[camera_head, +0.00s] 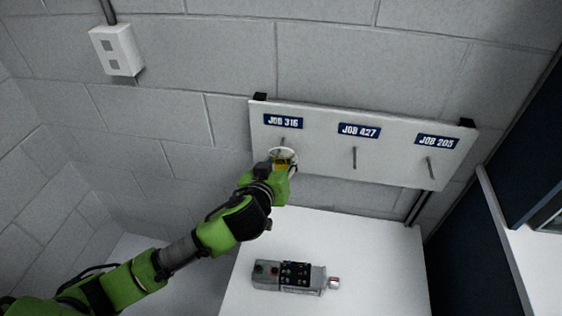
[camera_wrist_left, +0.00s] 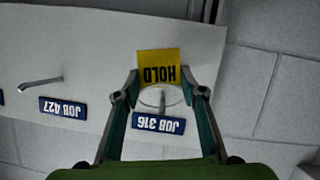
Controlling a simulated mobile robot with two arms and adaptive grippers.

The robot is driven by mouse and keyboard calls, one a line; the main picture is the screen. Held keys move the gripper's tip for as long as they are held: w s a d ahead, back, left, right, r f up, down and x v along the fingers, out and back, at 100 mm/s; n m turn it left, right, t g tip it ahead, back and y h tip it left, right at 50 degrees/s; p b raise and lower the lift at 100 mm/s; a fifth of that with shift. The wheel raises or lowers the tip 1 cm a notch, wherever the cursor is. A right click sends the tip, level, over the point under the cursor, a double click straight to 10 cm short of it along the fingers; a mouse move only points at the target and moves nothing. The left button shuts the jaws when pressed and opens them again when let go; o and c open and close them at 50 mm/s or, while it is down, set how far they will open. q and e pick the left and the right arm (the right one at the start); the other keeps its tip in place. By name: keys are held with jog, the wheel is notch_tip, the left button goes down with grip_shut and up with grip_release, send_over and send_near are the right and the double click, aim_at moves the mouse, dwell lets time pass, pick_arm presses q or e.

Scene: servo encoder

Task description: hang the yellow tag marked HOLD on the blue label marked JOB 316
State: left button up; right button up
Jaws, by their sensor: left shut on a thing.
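The yellow HOLD tag (camera_wrist_left: 159,66) appears upside down in the left wrist view, with a thin white loop at its edge. It also shows in the head view (camera_head: 284,162). My left gripper (camera_head: 279,169) is shut on the tag, in front of the board below the blue JOB 316 label (camera_head: 283,121). In the left wrist view the gripper's fingertips (camera_wrist_left: 160,90) sit on both sides of the loop. The JOB 316 peg (camera_wrist_left: 162,101) shows within the loop's outline; I cannot tell whether the loop is around it or only in front. My right gripper is not in view.
The white board (camera_head: 320,160) is on the block wall. Blue labels JOB 427 (camera_head: 359,130) and JOB 205 (camera_head: 437,141) have bare pegs beneath. A grey device with buttons (camera_head: 290,276) lies on the white table (camera_head: 380,260) below; much of the tabletop is clear.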

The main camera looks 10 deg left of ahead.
pick_arm(q)
jog(key=o, duration=0.7)
jog(key=shift+o, duration=0.2)
